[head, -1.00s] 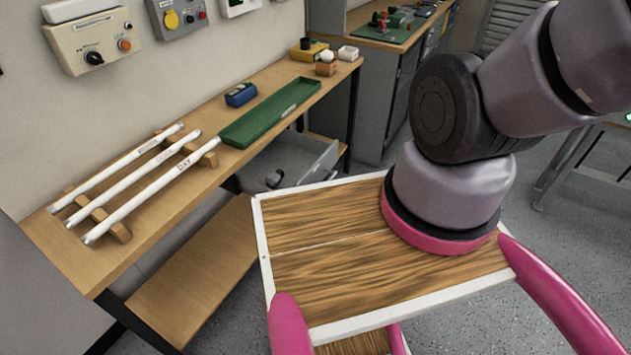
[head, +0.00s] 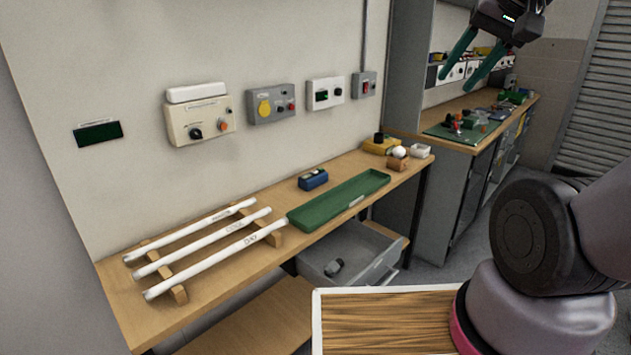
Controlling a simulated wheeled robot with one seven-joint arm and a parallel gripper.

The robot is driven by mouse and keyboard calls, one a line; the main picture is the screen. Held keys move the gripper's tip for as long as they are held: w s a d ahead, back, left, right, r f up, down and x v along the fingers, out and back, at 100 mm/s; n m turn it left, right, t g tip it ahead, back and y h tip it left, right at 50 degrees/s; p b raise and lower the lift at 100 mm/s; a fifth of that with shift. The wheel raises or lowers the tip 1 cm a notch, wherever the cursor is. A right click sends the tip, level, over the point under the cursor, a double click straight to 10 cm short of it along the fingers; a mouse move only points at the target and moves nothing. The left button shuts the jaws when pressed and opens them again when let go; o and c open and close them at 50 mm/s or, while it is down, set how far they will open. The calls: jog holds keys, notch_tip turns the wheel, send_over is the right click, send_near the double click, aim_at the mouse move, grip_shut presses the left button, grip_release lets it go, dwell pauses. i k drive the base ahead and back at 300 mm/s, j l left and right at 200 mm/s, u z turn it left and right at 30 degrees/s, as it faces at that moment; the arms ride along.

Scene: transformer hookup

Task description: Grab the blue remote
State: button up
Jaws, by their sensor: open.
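A small blue boxy device with a dark top (head: 313,180), the thing that best fits the blue remote, lies on the wooden wall bench behind the left end of a green tray. It is too small to make out its buttons. My gripper (head: 456,82) hangs in the upper right of the head view, well to the right of the blue device in the picture and apart from it. Its two green fingers are spread, with nothing between them.
The long green tray (head: 340,200) lies just in front of the blue device. White tubes (head: 215,246) rest on wooden racks to its left. Control boxes (head: 270,103) are on the wall above. An open drawer (head: 345,262) sticks out below the bench.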

aim_at(309, 181)
jog(key=l+z, duration=0.4)
jog(key=i+l+z, duration=0.2)
jog(key=l+z, duration=0.15)
jog(key=i+l+z, duration=0.25)
jog(key=i+l, duration=0.2)
jog(key=i+l+z, duration=0.3)
jog(key=i+l, duration=0.15)
jog(key=i+u, duration=0.35)
jog(key=i+l+u, duration=0.15)
jog(key=i+u, duration=0.25)
jog(key=i+l+u, duration=0.2)
jog(key=u, duration=0.15)
jog(key=i+u, duration=0.25)
jog(key=u, duration=0.2)
jog(key=i+l+u, duration=0.15)
jog(key=u, duration=0.35)
jog(key=i+l+u, duration=0.3)
jog(key=u, duration=0.15)
jog(key=i+l+u, duration=0.25)
jog(key=u, duration=0.2)
jog(key=i+l+u, duration=0.1)
jog(key=l+u, duration=0.25)
jog(key=u, duration=0.15)
jog(key=i+l+u, duration=0.2)
jog(key=u, duration=0.25)
jog(key=i+l+u, duration=0.15)
jog(key=l+u, duration=0.25)
jog(key=j, duration=0.2)
jog(key=i, duration=0.05)
